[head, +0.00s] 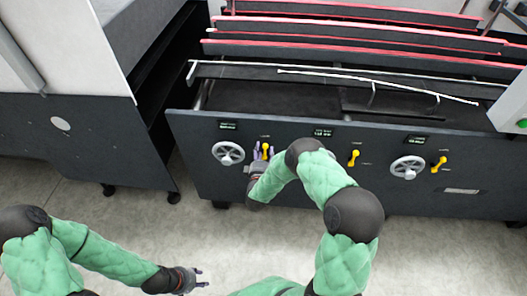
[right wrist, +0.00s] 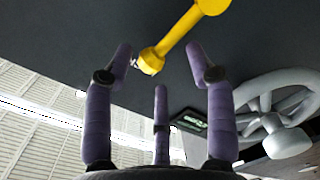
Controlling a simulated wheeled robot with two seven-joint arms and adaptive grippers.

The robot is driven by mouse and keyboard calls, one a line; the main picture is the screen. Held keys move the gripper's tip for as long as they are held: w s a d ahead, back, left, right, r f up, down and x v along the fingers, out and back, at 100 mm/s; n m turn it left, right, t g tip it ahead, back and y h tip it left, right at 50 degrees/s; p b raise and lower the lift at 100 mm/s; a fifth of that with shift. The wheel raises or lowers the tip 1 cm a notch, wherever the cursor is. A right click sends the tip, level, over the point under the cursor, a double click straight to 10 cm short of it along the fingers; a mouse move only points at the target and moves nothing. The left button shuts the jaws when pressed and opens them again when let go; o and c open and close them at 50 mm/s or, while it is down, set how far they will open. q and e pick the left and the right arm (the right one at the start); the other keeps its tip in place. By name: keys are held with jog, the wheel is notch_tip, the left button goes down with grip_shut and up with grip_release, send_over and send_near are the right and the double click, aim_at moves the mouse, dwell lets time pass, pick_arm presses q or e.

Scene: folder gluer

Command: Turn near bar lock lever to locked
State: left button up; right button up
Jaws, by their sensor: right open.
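A yellow lever (head: 265,147) is on the dark front panel, just right of the left handwheel. My right gripper (head: 258,154) is at this lever and partly covers it. In the right wrist view the yellow lever (right wrist: 178,38) slants across the panel, its small end between the spread fingertips and its round knob at the top edge. The right gripper (right wrist: 160,60) is open, with no finger visibly closed on the lever. I cannot tell whether a finger touches it. My left gripper (head: 195,279) is open and empty, low over the floor, away from the panel.
Two similar yellow levers, a middle one (head: 354,157) and a right one (head: 439,163), are on the panel. A left handwheel (head: 228,153) and a right handwheel (head: 407,167) stick out. Dark bars (head: 330,75) span above. The floor (head: 120,222) in front is clear.

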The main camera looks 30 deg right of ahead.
jog(key=v, duration=1.1)
jog(key=shift+s, duration=0.2)
